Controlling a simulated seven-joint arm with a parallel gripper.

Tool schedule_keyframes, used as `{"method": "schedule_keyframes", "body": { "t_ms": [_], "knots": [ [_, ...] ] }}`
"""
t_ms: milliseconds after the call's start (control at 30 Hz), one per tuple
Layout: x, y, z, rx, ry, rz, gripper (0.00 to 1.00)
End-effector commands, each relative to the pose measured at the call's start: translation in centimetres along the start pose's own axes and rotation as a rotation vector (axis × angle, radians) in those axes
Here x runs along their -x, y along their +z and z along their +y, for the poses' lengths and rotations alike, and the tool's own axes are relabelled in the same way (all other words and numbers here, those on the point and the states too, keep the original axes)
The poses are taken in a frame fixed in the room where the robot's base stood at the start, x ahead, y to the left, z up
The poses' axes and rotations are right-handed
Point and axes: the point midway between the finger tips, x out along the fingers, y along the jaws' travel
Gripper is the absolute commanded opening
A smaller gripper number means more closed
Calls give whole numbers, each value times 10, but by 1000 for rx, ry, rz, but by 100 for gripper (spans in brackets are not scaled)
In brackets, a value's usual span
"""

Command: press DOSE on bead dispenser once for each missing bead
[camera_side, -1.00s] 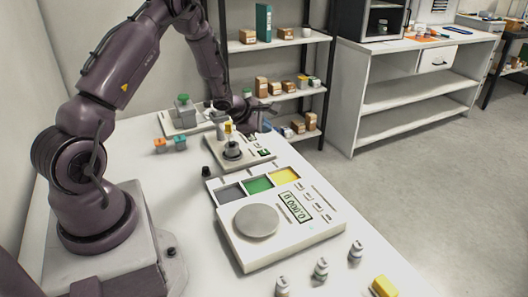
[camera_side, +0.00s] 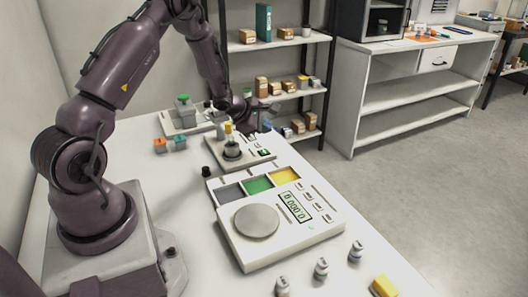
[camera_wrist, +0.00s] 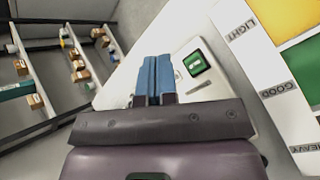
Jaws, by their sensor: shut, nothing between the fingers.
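My gripper (camera_side: 265,127) is above the table near the far end of a white device base (camera_side: 245,162). Its blue fingers (camera_wrist: 157,62) are together and empty in the wrist view. That base carries a small cup-like part (camera_side: 232,149) with a yellow top, and a green-framed panel (camera_side: 264,152). The green panel also shows in the wrist view (camera_wrist: 196,62), just right of my fingertips and apart from them in the picture. I cannot read a DOSE label or see beads. A second base (camera_side: 178,128) behind carries a green-topped container (camera_side: 184,103).
A white scale (camera_side: 300,232) with a round pan (camera_side: 257,221) stands in front. Several small bottles and a yellow block (camera_side: 384,286) are at the near right. A shelf (camera_side: 280,95) stands behind.

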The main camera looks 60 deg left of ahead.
Motion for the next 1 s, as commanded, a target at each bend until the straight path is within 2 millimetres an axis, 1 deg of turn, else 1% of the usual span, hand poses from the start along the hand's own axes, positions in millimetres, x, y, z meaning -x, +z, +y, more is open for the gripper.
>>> {"method": "schedule_keyframes", "body": {
  "t_ms": [533,600,700,800,1000],
  "knots": [
    [0,0,0,0,0,0,0],
    [4,4,4,-4,1,-2,0],
    [16,14,14,-7,4,-3,0],
    [25,19,19,-4,2,-1,0],
    [26,20,19,0,0,1,0]
  ]
}}
